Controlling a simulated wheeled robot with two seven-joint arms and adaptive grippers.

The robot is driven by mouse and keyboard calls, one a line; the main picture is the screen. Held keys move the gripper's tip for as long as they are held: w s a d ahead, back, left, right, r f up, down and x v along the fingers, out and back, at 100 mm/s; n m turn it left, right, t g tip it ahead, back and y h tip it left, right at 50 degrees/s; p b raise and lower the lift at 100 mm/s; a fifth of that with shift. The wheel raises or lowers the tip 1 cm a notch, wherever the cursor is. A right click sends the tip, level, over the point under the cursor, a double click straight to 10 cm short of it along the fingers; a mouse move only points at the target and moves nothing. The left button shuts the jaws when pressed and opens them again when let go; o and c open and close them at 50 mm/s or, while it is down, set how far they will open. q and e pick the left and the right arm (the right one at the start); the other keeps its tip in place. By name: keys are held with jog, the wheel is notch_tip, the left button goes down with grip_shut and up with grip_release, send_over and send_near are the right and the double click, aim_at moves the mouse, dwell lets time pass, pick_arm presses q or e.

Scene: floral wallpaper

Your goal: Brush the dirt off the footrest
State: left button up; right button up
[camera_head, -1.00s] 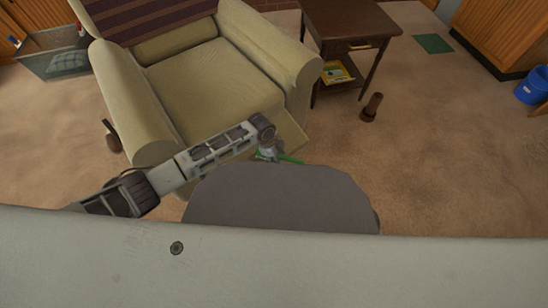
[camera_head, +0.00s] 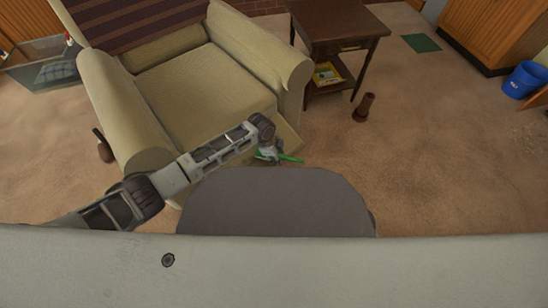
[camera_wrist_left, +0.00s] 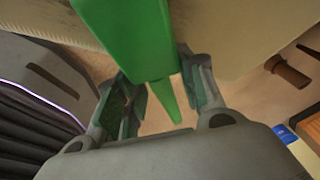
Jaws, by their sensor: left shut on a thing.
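A beige armchair (camera_head: 200,85) stands ahead, with a flat beige panel (camera_head: 288,133) low at its front right that may be the footrest. My left gripper (camera_head: 268,154) is beside this panel, shut on a green brush-like tool (camera_head: 290,158). In the left wrist view the tool (camera_wrist_left: 128,35) fills the space between the fingers (camera_wrist_left: 165,95), and a narrow green part extends below it. Ribbed beige surfaces show behind it. I cannot tell whether the tool touches the panel. No dirt can be made out clearly. My right gripper is not in view.
A dark wooden side table (camera_head: 338,40) stands right of the armchair, with a dark brown object (camera_head: 363,107) on the carpet nearby. A glass-like tank (camera_head: 45,65) is at far left. A blue bucket (camera_head: 526,80) is at far right. Carpet at right is mostly clear.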

pick_arm(q)
jog(key=shift+w+d, duration=0.3)
jog(key=shift+d, duration=0.1)
jog(key=shift+w+d, duration=0.15)
jog(key=shift+w+d+b, duration=0.65)
jog(key=shift+w+d, duration=0.1)
jog(key=shift+d, duration=0.15)
jog(key=shift+w+d, duration=0.25)
jog(key=shift+d, duration=0.05)
jog(key=shift+w, duration=0.1)
